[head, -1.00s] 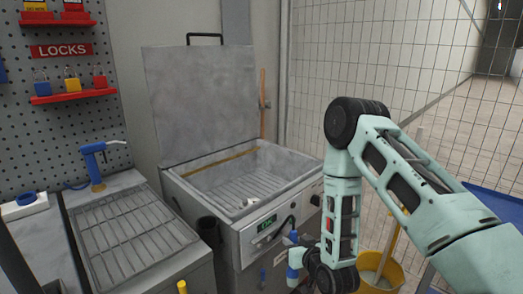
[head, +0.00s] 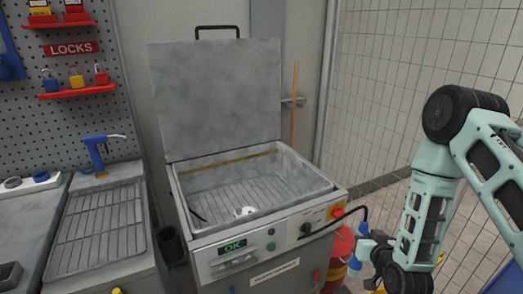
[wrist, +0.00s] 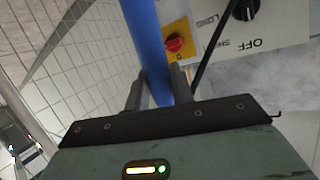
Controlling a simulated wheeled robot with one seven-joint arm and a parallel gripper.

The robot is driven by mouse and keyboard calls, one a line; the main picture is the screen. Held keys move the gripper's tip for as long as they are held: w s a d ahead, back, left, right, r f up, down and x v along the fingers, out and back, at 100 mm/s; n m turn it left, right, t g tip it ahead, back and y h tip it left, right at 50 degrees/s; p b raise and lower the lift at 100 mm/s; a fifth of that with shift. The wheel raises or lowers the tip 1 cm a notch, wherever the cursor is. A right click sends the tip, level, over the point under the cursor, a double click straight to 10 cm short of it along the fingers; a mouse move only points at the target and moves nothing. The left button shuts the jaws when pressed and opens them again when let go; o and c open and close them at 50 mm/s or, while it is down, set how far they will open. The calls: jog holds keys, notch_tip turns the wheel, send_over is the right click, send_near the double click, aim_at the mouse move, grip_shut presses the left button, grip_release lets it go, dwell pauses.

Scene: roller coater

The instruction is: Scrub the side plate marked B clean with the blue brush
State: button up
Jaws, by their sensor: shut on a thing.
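My gripper (wrist: 158,88) is shut on a blue cylindrical handle (wrist: 146,40), which runs up out of the wrist view. In the head view the blue handle (head: 355,262) shows beside the end of my arm, at the right front of an open washing basin, outside it. I take it for the blue brush; its bristles cannot be made out. A black hose (head: 350,214) arcs from the basin's front panel towards it. The side plate marked B cannot be made out in either view.
The open basin (head: 328,188) has a ribbed floor with a small pale object (head: 244,211) on it. Its grey lid (head: 215,100) stands upright behind. A draining counter (head: 95,230) is on the left.

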jog(key=shift+s+r, duration=0.1)
jog(key=shift+r, duration=0.6)
jog(key=shift+f, duration=0.15)
